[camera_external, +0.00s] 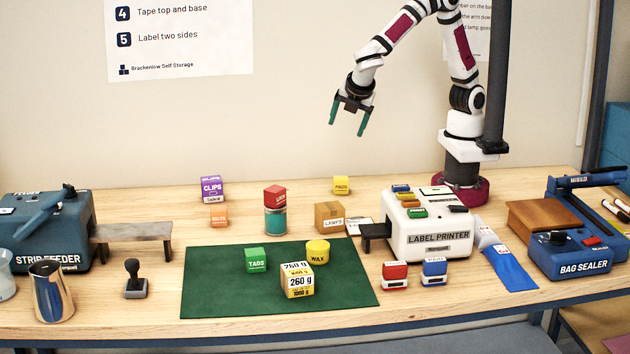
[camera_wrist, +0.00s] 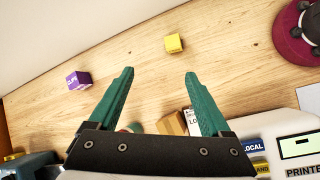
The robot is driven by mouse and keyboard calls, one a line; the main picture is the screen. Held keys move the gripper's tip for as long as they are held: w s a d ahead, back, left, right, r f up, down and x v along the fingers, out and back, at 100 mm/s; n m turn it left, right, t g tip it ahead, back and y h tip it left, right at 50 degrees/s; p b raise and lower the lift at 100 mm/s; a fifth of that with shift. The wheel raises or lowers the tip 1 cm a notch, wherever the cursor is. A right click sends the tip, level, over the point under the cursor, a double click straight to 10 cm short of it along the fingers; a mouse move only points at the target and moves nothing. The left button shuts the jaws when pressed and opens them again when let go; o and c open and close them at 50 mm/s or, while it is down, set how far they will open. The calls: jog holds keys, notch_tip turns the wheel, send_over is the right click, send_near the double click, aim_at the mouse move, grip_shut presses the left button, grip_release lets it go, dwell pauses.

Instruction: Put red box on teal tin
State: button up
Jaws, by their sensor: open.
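The red box (camera_external: 275,194) rests on top of the teal tin (camera_external: 276,221), which stands upright on the table behind the green mat. The box looks level and roughly centred on the lid. My gripper (camera_external: 347,128) is raised well above the table, up and to the right of the stack, apart from it. Its two green fingers are spread and empty, as the wrist view (camera_wrist: 158,73) also shows. The red box cannot be made out in the wrist view; the gripper body hides much of the lower part there.
The green mat (camera_external: 210,291) holds a green box (camera_external: 256,260), a yellow wax tin (camera_external: 317,252) and stacked weight boxes (camera_external: 297,280). A purple box (camera_external: 212,189), orange box (camera_external: 218,217), yellow box (camera_external: 341,185) and cardboard box (camera_external: 329,217) stand around the stack. The label printer (camera_external: 430,225) is to the right.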

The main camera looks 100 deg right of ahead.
jog(key=s+m+g+y, duration=0.1)
jog(key=s+m+y, duration=0.7)
jog(key=s+m, duration=1)
jog(key=s, duration=0.3)
jog(key=shift+d+r+y, duration=0.3)
jog(key=shift+r+y, duration=0.05)
jog(key=shift+y, duration=0.05)
